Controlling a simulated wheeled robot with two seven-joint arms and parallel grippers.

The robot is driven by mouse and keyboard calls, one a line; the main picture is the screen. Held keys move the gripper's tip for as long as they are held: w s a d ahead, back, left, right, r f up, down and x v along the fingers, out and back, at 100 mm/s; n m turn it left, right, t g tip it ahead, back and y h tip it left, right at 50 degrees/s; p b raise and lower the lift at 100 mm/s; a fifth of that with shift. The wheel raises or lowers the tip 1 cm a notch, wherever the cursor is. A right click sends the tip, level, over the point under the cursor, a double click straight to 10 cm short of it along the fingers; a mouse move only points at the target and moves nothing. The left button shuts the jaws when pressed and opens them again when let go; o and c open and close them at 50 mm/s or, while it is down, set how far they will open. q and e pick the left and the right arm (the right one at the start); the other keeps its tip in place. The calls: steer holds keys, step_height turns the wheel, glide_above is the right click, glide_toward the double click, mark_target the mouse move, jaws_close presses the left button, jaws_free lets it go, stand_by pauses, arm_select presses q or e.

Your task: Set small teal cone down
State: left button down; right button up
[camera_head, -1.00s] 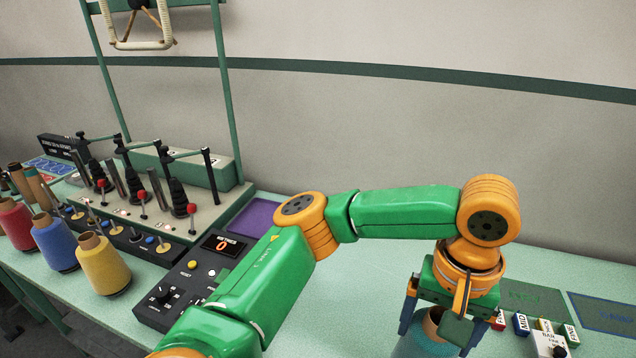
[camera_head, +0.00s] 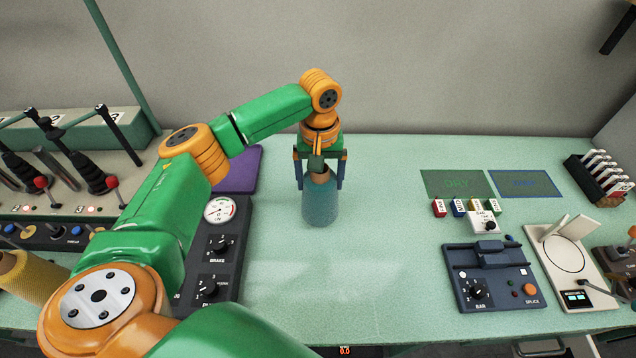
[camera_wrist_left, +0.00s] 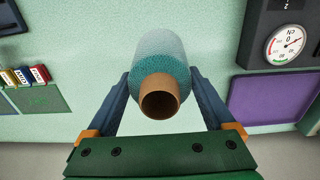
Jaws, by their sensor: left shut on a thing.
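The small teal cone (camera_head: 320,207) stands upright, or nearly so, over the middle of the pale green tabletop, with its brown tube end up. My left gripper (camera_head: 320,178) points down from above and is shut on the cone's upper part. In the left wrist view the cone (camera_wrist_left: 158,52) sits between the two dark fingers, its open brown tube (camera_wrist_left: 160,97) facing the camera. I cannot tell whether its base touches the table. My right gripper is not in view.
A purple mat (camera_head: 238,172) and a dial panel (camera_head: 221,240) lie left of the cone. Green (camera_head: 457,184) and blue (camera_head: 524,184) mats, small coloured blocks (camera_head: 458,208) and a splice device (camera_head: 490,276) are to the right. The table around and in front of the cone is clear.

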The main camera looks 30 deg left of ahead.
arm_select(q)
step_height(320, 180, down, 3)
steer(key=shift+w+f+p, duration=0.1)
steer(key=shift+f+p, duration=0.1)
steer(key=shift+p, duration=0.65)
steer(key=shift+f, duration=0.15)
steer(key=shift+c, duration=0.4)
jaws_free()
steer(key=shift+a+f, duration=0.1)
steer(key=shift+o, duration=0.4)
